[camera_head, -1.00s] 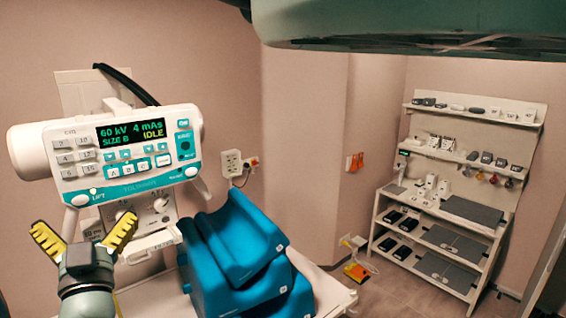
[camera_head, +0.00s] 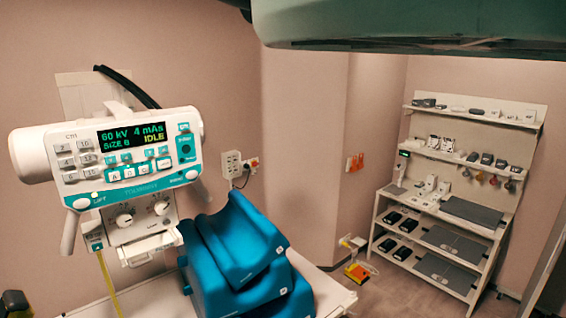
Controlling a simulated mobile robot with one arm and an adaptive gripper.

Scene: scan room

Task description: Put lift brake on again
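The white and teal control panel (camera_head: 125,165) stands at the left of the head view. Its screen (camera_head: 130,136) reads 60 kV, 4 mAs, SIZE B and IDLE. A round white button (camera_head: 81,203) at its lower left is marked LIFT. Another round white button (camera_head: 191,175) sits at the lower right. White handles angle down from both sides, and a box with two knobs (camera_head: 143,216) is below. Only a small dark and yellowish piece of my gripper (camera_head: 14,302) shows in the bottom left corner, away from the panel. Its fingers are mostly out of view.
Blue foam blocks (camera_head: 232,255) rest on a white table (camera_head: 335,293) below and right of the panel. A yellow tape (camera_head: 107,280) hangs under the knob box. A shelf rack (camera_head: 455,190) stands at the far right. A green overhead part (camera_head: 410,22) fills the top right.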

